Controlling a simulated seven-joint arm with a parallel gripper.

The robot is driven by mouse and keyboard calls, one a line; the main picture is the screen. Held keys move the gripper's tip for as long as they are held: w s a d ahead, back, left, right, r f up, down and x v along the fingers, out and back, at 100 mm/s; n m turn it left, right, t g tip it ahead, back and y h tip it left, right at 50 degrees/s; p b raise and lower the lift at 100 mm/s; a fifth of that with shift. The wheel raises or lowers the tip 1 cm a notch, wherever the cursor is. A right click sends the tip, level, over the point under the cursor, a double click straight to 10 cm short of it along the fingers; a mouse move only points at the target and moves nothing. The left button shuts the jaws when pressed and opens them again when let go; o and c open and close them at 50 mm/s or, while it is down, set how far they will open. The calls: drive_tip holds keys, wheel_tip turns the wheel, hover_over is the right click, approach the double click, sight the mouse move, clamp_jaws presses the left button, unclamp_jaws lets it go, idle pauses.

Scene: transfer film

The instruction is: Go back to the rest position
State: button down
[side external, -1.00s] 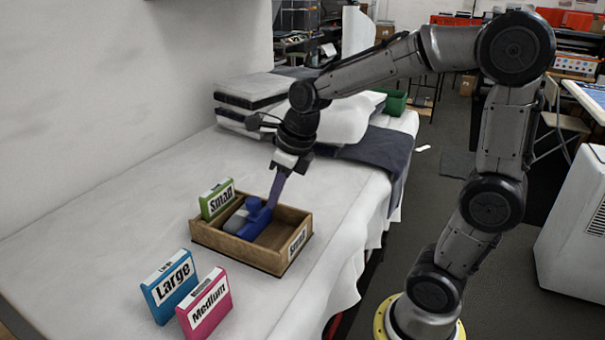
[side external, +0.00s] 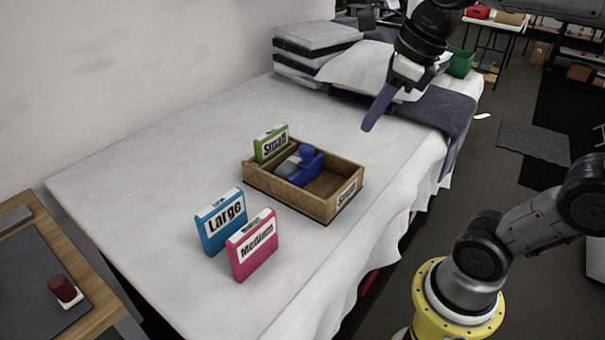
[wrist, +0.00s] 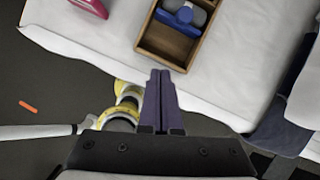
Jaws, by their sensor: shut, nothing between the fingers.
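My gripper (side external: 369,124) is shut and empty, its purple fingers pressed together. It is raised above the white-covered bed, clear of the wooden box and to its upper right in the side view. In the wrist view the closed fingers (wrist: 161,76) point toward the bed's edge beside the box. The open wooden box (side external: 287,194), labelled "Small", sits on the bed and also shows in the wrist view (wrist: 162,58). A blue object (side external: 307,169) and a grey one (side external: 288,167) lie inside it.
A green "Small" carton (side external: 271,143) stands at the box's back left corner. A blue "Large" carton (side external: 221,222) and a pink "Medium" carton (side external: 253,246) stand in front. Stacked pillows (side external: 308,48) lie at the bed's far end. The bed's left side is clear.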

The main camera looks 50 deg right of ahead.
drive_tip(key=s+f+n, duration=0.3)
drive_tip(key=f+n, duration=0.1)
drive_tip(key=n, duration=1.2)
drive_tip(key=s+a+f+n+t, duration=0.1)
drive_tip(key=s+f+n, duration=0.3)
drive_tip(key=n, duration=1.1)
drive_tip(key=shift+s+n+h, duration=0.15)
drive_tip(key=shift+n+h, duration=0.15)
drive_tip(key=shift+n, duration=0.1)
